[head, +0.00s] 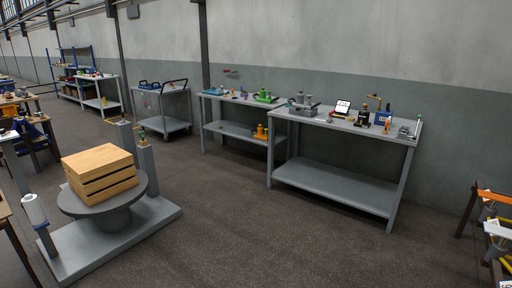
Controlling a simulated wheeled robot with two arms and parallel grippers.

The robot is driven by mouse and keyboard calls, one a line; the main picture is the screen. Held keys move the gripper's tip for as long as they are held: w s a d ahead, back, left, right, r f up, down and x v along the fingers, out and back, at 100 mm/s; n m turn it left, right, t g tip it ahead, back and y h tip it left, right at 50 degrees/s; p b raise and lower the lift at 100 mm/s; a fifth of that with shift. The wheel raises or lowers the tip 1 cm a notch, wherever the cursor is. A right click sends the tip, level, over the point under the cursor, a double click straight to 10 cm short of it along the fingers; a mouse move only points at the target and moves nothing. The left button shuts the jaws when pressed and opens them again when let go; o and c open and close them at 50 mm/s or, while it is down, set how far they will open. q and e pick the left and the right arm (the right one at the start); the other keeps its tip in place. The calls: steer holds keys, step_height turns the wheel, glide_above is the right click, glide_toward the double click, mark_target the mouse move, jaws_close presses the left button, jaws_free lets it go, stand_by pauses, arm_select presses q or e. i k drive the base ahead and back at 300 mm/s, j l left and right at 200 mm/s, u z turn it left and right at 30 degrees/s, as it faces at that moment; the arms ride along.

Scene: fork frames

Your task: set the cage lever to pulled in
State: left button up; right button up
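I cannot make out a cage or its lever for certain in the head view. A grey machine base (160,226) with a round turntable (77,208) stands on the floor at the lower left. A slatted wooden crate (99,170) sits on the turntable. A grey post (147,165) behind the crate has a small green-topped part (141,134) on it. A white roll (34,210) stands upright on a post at the left. Neither of my grippers is in view.
Two grey workbenches, a nearer one (335,185) and a farther one (224,127), stand along the wall with small tools on top. A cart (174,126) and shelves stand farther left. A rack (486,196) cuts in at right. The middle floor (250,220) is clear.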

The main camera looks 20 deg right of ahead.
mark_target(419, 117)
steer(key=i+l+z, duration=0.25)
steer(key=i+z, duration=0.55)
steer(key=i, duration=0.2)
steer(key=i+z, duration=0.35)
steer(key=i, duration=0.15)
steer(key=i+j+z, duration=0.4)
steer(key=i+l, duration=0.1)
